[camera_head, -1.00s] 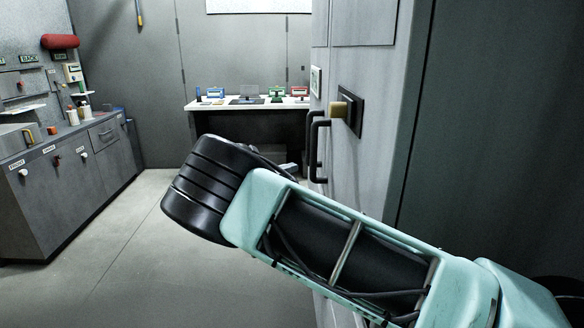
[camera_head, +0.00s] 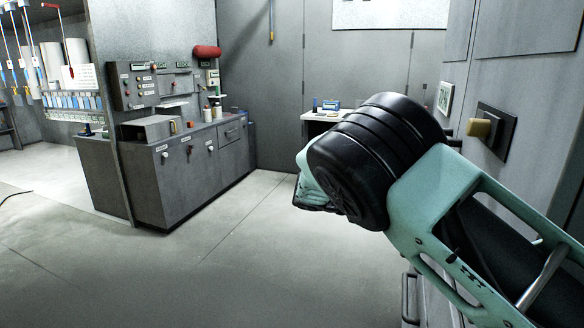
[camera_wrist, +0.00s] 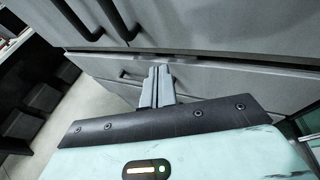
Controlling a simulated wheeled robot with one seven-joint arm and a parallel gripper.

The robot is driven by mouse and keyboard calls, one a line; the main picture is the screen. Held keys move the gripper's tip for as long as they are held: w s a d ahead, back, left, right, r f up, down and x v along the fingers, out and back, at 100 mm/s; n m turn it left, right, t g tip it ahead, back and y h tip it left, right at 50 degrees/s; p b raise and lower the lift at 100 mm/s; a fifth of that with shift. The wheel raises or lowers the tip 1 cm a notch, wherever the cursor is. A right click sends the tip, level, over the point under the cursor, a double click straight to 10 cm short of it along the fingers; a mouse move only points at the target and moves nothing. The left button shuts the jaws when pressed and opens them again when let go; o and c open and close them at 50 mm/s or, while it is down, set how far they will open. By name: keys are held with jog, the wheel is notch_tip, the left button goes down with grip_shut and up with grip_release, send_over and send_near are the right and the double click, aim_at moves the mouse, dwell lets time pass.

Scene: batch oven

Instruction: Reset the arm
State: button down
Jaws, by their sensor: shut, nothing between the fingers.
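My arm reaches in from the right side of the head view, its teal link and black joint bent across the middle right. My gripper shows in the wrist view (camera_wrist: 157,84), with its two grey fingers together and nothing between them. The fingertips point toward a grey cabinet front (camera_wrist: 215,75) with dark handles; I cannot tell whether they touch it. In the head view the gripper itself is hidden behind the arm.
A grey cabinet (camera_head: 470,80) with a brass-coloured knob (camera_head: 479,128) stands close on the right, beside my arm. A grey counter (camera_head: 185,180) with control boxes stands left of centre. A white table (camera_head: 318,116) stands at the back. The floor (camera_head: 200,270) at left and middle is clear.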

jog(key=s+a+m+y, duration=0.3)
jog(key=s+a+y, duration=0.1)
jog(key=s, duration=0.8)
jog(key=s+a+m+y, duration=0.4)
jog(key=s+y, duration=0.2)
jog(key=s, duration=0.7)
jog(key=s+a+m+g+y, duration=0.1)
jog(key=s+a+m+y, duration=0.2)
jog(key=s, duration=1)
jog(key=shift+s+a+r+y, duration=0.25)
jog(key=shift+a+r+y, duration=0.2)
jog(key=shift+y, duration=0.45)
